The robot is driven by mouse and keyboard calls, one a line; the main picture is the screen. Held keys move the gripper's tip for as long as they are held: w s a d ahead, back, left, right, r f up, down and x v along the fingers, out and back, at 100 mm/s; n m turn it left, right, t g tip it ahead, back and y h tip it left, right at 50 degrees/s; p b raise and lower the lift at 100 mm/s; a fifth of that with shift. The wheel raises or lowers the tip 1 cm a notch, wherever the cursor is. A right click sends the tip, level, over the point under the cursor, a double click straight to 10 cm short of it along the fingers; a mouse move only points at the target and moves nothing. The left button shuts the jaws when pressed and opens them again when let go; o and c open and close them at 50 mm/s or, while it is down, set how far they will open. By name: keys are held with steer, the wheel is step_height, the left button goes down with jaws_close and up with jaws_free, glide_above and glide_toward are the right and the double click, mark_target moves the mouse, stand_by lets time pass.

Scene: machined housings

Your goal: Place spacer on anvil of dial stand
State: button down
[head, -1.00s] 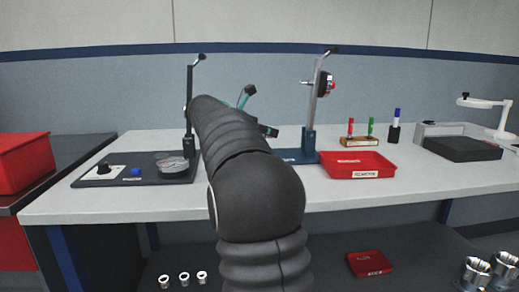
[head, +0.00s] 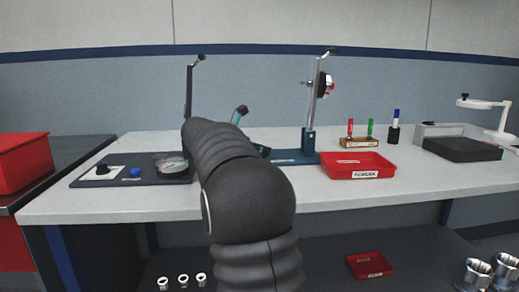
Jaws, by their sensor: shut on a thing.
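The dial stand (head: 311,112) stands on the bench right of my arm, with a tall grey column and a dial (head: 325,86) on its upper right. Its dark blue base (head: 292,157) shows only in part. I cannot make out the anvil. My gripper (head: 262,150) is mostly hidden behind my own arm, left of the column, with only small dark and teal parts showing. It is shut on a piece that I take to be the spacer. That piece is hidden, and I cannot tell its height above the base.
A dark mat (head: 115,179) with a round clear dish (head: 171,163) and a black pole lies left. A red tray (head: 355,167), a marker holder (head: 358,142) and a dark plate device (head: 462,149) stand right. Metal rings (head: 182,280) lie on the lower shelf.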

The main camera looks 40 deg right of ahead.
steer(key=c, duration=0.9)
jaws_free()
steer(key=shift+r, duration=0.1)
steer(key=shift+a+r, duration=0.15)
steer(key=shift+a, duration=0.1)
steer(key=v, duration=1.1)
steer(key=shift+a, duration=0.25)
